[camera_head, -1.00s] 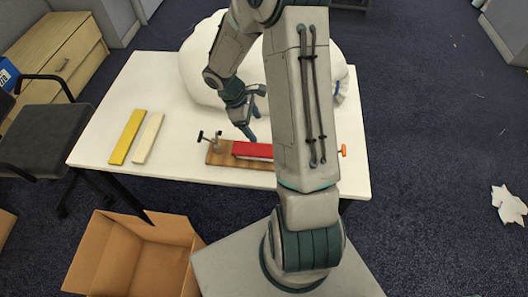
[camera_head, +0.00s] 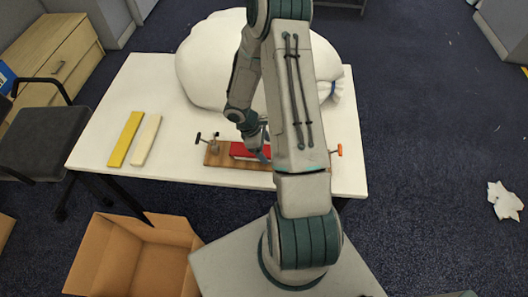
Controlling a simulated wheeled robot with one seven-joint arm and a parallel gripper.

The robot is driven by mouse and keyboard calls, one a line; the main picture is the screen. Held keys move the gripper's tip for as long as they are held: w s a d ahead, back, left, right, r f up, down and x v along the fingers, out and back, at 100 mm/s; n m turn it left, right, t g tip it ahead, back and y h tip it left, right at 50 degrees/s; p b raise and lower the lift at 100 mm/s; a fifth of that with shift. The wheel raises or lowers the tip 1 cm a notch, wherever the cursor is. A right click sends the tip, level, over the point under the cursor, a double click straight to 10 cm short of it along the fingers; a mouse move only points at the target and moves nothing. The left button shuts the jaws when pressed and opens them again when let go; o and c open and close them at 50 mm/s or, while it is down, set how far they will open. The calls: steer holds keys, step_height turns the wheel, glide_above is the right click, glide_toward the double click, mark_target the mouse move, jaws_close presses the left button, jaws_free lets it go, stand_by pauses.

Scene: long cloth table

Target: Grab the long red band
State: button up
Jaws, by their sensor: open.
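The long red band (camera_head: 241,150) lies on a brown wooden board (camera_head: 217,158) on the white table. Only its left part shows; my arm hides the rest. My gripper (camera_head: 262,155) is open, with its fingers down at the red band. I cannot tell whether they touch it or straddle it, because the arm partly covers them.
Black-handled (camera_head: 200,138) and orange-handled (camera_head: 337,150) clamps stand at the board's ends. A yellow strip (camera_head: 126,139) and a cream strip (camera_head: 147,140) lie at left. A large white sack (camera_head: 205,65) stands behind. An open cardboard box (camera_head: 150,262) is on the floor.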

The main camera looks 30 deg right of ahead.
steer(key=shift+f, duration=0.1)
steer(key=c, duration=1.1)
